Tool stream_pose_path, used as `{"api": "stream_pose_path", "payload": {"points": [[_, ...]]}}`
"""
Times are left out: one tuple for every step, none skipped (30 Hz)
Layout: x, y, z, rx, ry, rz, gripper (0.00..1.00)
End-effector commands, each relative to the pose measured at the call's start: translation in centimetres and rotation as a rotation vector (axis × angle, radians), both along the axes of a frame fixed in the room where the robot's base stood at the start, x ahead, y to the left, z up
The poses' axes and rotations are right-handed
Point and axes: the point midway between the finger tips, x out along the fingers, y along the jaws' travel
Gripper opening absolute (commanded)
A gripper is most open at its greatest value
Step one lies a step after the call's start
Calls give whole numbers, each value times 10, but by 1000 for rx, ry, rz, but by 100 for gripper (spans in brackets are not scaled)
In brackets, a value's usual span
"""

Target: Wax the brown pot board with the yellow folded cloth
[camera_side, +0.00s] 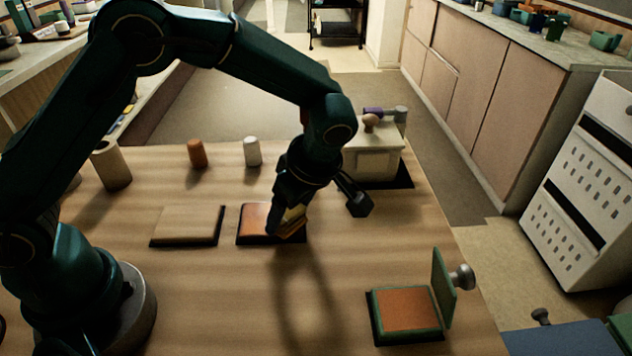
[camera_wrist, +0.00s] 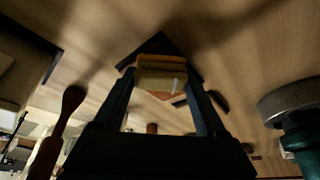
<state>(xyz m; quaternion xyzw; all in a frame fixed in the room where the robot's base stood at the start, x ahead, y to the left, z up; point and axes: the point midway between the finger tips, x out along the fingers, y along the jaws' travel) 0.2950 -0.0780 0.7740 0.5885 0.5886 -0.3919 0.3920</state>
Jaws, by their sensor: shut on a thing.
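The brown pot board (camera_side: 254,216) lies on a thin black base in the middle of the wooden table, with a brighter orange-brown patch on its left part. My gripper (camera_side: 285,220) is pointed down over the board's right part and is shut on the yellow folded cloth (camera_side: 296,214). The cloth is low over the board; whether it touches cannot be told. In the wrist view the cloth (camera_wrist: 162,80) spans the space between my two fingers, and hides much of the board. My gripper and the cloth cover the board's right side in the side view.
A pale board (camera_side: 188,224) lies just left. An orange-brown cylinder (camera_side: 197,154), a white cylinder (camera_side: 252,152) and a beige cylinder (camera_side: 111,166) stand behind. A cream box (camera_side: 374,163) with a knob stands back right. An open green case (camera_side: 406,310) sits front right. The front middle is clear.

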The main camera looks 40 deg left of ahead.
Motion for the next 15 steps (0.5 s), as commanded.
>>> {"api": "stream_pose_path", "payload": {"points": [[0, 0, -1, 1, 1, 0, 0], [0, 0, -1, 1, 1, 0, 0], [0, 0, -2, 1, 1, 0, 0], [0, 0, -2, 1, 1, 0, 0], [0, 0, -3, 1, 1, 0, 0], [0, 0, -3, 1, 1, 0, 0], [0, 0, -4, 1, 1, 0, 0], [0, 0, -4, 0, 0, 0, 0], [0, 0, -5, 0, 0, 0, 0], [0, 0, -5, 0, 0, 0, 0], [0, 0, -5, 0, 0, 0, 0], [0, 0, -5, 0, 0, 0, 0], [0, 1, -5, 0, 0, 1, 0], [0, 2, -5, 0, 0, 1, 0], [0, 4, -5, 0, 0, 1, 0]]}}
